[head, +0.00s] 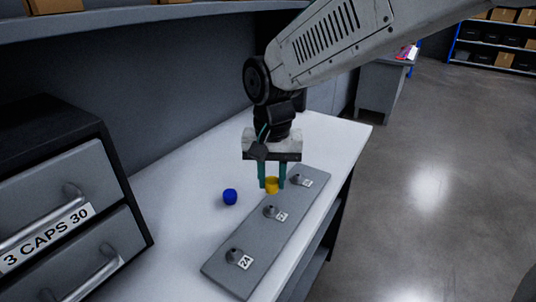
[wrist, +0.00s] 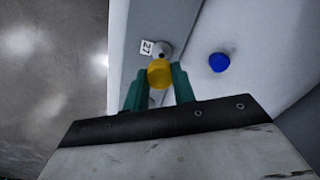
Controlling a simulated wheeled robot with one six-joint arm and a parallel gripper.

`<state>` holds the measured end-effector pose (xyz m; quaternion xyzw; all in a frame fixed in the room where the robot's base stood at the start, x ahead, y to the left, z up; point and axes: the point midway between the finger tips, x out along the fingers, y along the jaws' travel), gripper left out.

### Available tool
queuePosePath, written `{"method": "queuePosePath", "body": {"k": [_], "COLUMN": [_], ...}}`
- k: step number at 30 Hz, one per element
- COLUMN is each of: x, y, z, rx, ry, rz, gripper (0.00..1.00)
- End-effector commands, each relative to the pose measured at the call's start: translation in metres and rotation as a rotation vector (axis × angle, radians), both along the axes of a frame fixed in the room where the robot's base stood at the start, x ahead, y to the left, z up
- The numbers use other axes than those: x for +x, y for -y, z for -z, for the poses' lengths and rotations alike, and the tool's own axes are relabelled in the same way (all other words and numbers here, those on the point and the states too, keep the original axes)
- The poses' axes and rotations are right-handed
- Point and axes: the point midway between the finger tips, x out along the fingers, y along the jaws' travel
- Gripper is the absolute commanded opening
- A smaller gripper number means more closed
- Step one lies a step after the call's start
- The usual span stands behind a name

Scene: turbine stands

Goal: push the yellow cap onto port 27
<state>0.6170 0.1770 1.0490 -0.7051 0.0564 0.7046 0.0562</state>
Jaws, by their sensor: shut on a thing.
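My gripper (head: 272,184) is shut on the yellow cap (head: 272,186), with one green finger on each side of it. In the wrist view the cap (wrist: 159,73) sits between the fingertips. Port 27 (wrist: 163,49) is a grey stub just beyond the cap, beside its white label (wrist: 146,47). In the head view it appears to be the middle port (head: 270,211), slightly nearer the camera than the cap. The cap appears to be above the grey plate (head: 250,240), apart from the port; the exact height is hard to tell.
A blue cap (head: 230,197) lies on the white bench left of the plate. Another port (head: 234,255) is at the plate's near end, and one (head: 296,179) is at the far end beside my gripper. A drawer cabinet (head: 60,200) stands at the left.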

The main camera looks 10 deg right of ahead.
Motion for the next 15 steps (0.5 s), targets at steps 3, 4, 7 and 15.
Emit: {"method": "queuePosePath", "body": {"k": [3,4,7,15], "x": [0.0,0.0,-0.001,-0.001], "y": [0.0,0.0,-0.001,-0.001], "z": [0.002,0.004,0.011,0.036], "rx": [0.0,0.0,-0.002,-0.002], "ry": [0.0,-0.001,-0.002,-0.002], "rz": [0.0,0.0,-0.001,-0.003], "gripper": [0.0,0.0,0.0,0.0]}}
